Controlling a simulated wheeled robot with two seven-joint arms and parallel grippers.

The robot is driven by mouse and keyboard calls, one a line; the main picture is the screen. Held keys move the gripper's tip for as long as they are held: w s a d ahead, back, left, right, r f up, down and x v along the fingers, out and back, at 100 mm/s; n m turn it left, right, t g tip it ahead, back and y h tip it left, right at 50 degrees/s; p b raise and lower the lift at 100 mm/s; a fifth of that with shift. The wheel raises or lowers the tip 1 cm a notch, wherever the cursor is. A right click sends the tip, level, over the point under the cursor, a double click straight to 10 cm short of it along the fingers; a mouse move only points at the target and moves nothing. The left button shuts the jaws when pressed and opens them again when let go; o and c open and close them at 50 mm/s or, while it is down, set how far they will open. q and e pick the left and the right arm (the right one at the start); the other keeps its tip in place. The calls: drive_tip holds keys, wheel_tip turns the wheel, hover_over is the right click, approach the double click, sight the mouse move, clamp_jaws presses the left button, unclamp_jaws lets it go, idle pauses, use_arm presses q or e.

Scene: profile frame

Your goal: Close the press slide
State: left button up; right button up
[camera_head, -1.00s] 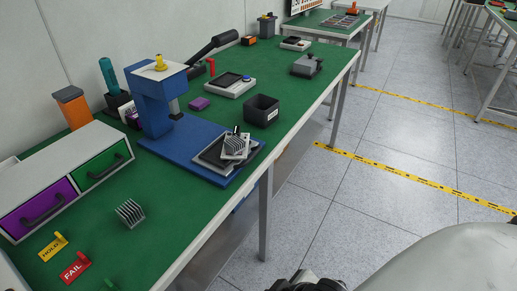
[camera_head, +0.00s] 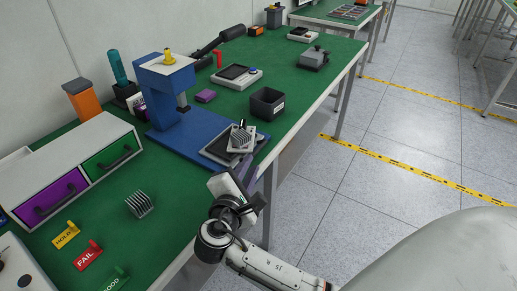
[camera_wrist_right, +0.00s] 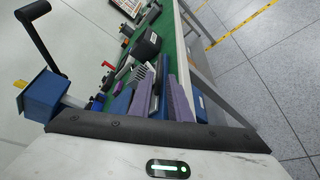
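The blue press (camera_head: 160,95) stands on the bench with a white top, a yellow knob and a black lever (camera_head: 215,42). Its slide (camera_head: 216,151), a dark plate, sits out at the front end of the blue base, clear of the press head. A light nest with a finned grey part (camera_head: 241,139) rests on it. My right gripper (camera_head: 248,176) is just in front of the slide, near the bench's front edge. In the right wrist view its two purplish fingers (camera_wrist_right: 160,82) are apart, with the finned part beyond them; contact cannot be told. My left gripper is not in view.
A black bin (camera_head: 267,104) stands right of the slide. A drawer unit (camera_head: 75,155), another finned part (camera_head: 140,204) and coloured tags (camera_head: 88,256) lie to the left. The green bench top is clear between them. The floor aisle is open at right.

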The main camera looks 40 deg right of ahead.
sight(257, 152)
drive_tip(key=x, duration=1)
drive_tip(key=shift+c, duration=0.3)
clamp_jaws()
